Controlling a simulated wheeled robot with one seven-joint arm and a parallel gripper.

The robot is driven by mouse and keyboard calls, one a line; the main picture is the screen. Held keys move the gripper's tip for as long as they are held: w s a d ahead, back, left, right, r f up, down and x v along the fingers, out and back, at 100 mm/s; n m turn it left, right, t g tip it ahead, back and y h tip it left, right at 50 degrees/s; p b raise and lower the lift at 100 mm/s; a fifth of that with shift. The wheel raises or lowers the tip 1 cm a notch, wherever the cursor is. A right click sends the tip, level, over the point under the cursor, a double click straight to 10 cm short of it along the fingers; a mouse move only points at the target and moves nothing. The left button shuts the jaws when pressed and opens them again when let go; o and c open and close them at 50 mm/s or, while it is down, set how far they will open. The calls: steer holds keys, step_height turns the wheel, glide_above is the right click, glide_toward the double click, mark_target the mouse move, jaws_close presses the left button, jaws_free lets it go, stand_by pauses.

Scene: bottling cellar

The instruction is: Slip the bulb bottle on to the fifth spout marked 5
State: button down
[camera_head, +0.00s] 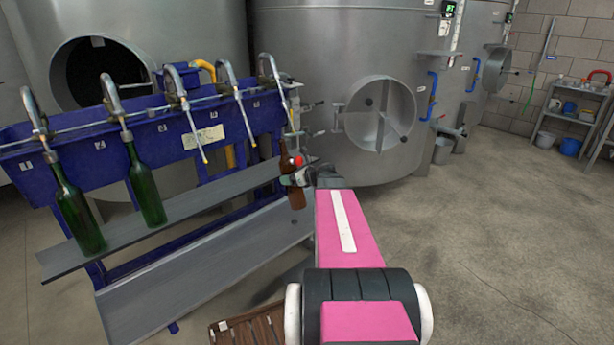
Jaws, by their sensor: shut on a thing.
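The brown bulb bottle (297,197) stands upright at the right end of the filler, with my gripper (296,177) shut on it around its middle. The gripper hides part of its body. The fifth spout (276,78) is the rightmost one and curves down over the blue panel. Its lower end comes close to the bottle's mouth. I cannot tell whether the tip is inside the neck or just beside it. The mark under this spout is too small to read surely.
Green bottles hang on the first spout (32,108) and second spout (110,92). The third spout (175,82) and fourth spout (228,72) are empty. A grey shelf (190,207) runs below them. A slatted wooden crate (255,328) lies on the floor. Steel tanks (345,60) stand behind.

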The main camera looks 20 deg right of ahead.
mark_target(293, 129)
steer(key=w+d+f+m+h, duration=0.1)
steer(key=w+d+h, duration=0.1)
steer(key=d, duration=0.6)
steer(key=shift+w+d+f+m, duration=0.2)
steer(key=shift+w+m, duration=0.1)
steer(key=shift+w, duration=0.45)
stand_by(0.4)
steer(key=shift+w+a+r, duration=0.45)
steer(key=shift+w+r, duration=0.85)
steer(key=shift+r, duration=1.6)
steer(key=shift+w+a+r, duration=0.5)
steer(key=shift+w+r, duration=0.75)
steer(key=shift+r, duration=1.65)
steer(key=shift+w+a+r, duration=0.45)
steer(key=shift+w+r, duration=0.85)
steer(key=shift+r, duration=1.6)
steer(key=w+a+f+t+y, duration=0.1)
steer(key=w+f+t, duration=0.2)
steer(key=w, duration=0.2)
steer(key=shift+a+f, duration=0.2)
steer(key=shift+a, duration=0.2)
